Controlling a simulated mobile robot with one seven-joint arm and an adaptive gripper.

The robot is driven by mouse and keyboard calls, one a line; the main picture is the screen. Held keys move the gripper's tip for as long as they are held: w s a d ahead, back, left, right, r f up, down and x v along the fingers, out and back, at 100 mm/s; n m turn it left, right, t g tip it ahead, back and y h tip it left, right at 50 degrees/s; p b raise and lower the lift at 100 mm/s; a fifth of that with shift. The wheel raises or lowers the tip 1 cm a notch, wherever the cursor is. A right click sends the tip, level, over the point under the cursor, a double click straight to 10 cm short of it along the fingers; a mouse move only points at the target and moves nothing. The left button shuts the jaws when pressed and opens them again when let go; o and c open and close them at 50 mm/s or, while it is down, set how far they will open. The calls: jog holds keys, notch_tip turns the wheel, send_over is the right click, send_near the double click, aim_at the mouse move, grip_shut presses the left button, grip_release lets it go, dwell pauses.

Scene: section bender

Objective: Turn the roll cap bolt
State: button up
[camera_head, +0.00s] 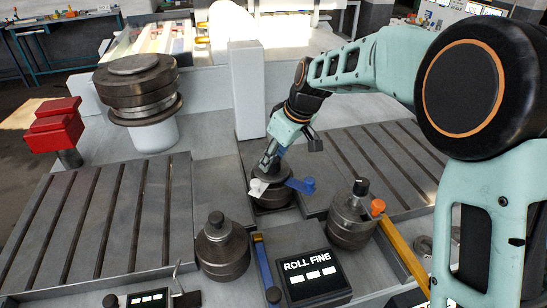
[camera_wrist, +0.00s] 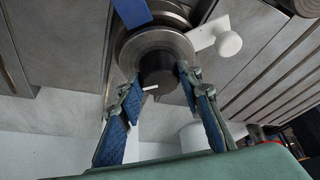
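The roll cap bolt looks to be the dark round stub (camera_wrist: 160,68) on top of the middle roll (camera_head: 268,193); the label does not show on it. In the head view my gripper (camera_head: 268,163) reaches down over this roll and largely hides the stub. In the wrist view my gripper's two blue-padded fingers (camera_wrist: 160,80) stand apart, with their tips at either side of the stub. I cannot tell whether the tips touch it. A white lever (camera_wrist: 216,39) and a blue lever (camera_wrist: 131,10) stick out from the roll.
Two more capped rolls stand in front, at left (camera_head: 222,250) and right (camera_head: 352,220). A "ROLL FINE" panel (camera_head: 310,276) sits between them, beside a blue handle (camera_head: 264,264). A white post (camera_head: 247,90) rises behind my gripper. A yellow bar (camera_head: 403,252) lies at the right.

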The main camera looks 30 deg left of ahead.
jog(key=shift+c, duration=1.4)
jog(key=n+g, duration=0.1)
jog(key=n, duration=0.1)
jog(key=n+g+p, duration=0.1)
jog(key=n, duration=0.1)
jog(key=shift+w+r+n, duration=0.15)
jog(key=shift+w+n, duration=0.05)
jog(key=shift+n, duration=0.2)
jog(key=n+g+p, duration=0.1)
jog(key=n+p, duration=0.1)
jog(key=n, duration=0.1)
jog(key=shift+w+a+n+g+h+p, duration=0.1)
jog(key=shift+n+g+h+p, duration=0.2)
jog(key=shift+n+g+p, duration=0.7)
jog(key=shift+n+t, duration=0.5)
jog(key=o, duration=1.2)
jog(key=shift+c, duration=0.2)
